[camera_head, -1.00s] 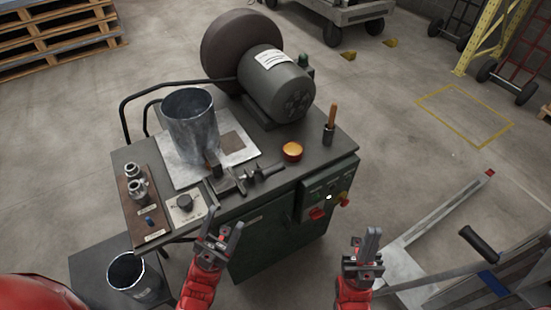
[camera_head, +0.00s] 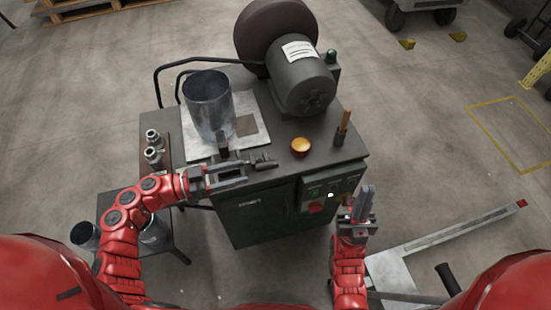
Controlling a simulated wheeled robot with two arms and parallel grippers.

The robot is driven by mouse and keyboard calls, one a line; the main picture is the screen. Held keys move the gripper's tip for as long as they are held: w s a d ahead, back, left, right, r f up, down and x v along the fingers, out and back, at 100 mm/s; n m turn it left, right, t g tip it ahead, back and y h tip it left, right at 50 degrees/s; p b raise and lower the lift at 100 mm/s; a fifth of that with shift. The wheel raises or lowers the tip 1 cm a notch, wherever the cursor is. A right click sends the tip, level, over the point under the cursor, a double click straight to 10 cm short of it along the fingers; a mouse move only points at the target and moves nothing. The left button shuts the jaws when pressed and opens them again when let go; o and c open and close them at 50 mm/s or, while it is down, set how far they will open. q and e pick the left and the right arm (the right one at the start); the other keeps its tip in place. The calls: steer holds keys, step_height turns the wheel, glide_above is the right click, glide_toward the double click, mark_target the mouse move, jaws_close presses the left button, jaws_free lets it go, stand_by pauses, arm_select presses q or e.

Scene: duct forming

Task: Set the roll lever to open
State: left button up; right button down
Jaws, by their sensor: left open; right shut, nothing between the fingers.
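A dark metal fitting with a short bar (camera_head: 264,163) sits on the bench's front edge, and I cannot tell whether it is the roll lever. An upright brown-handled piece (camera_head: 344,124) stands in a dark base at the bench's right. My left gripper (camera_head: 246,174) is open over the front edge, its fingers pointing right toward the bar; I cannot tell whether they touch it. It hides the front-left part of the bench top. My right gripper (camera_head: 367,188) is shut and empty, pointing up in front of the control panel (camera_head: 325,193).
A grey metal cylinder (camera_head: 208,106) stands on a pale plate (camera_head: 252,108). An orange dome (camera_head: 301,147) and a motor (camera_head: 301,85) are on the bench (camera_head: 285,168). Metal fittings (camera_head: 153,147) stand at the left.

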mark_target(269, 167)
arm_select(q)
steer(key=p+x, duration=0.2)
steer(key=x, duration=0.9)
steer(key=shift+d, duration=0.15)
steer(key=shift+f, duration=0.1)
jaws_close()
steer(key=shift+s+f, duration=0.15)
steer(key=shift+f, duration=0.05)
stand_by(0.6)
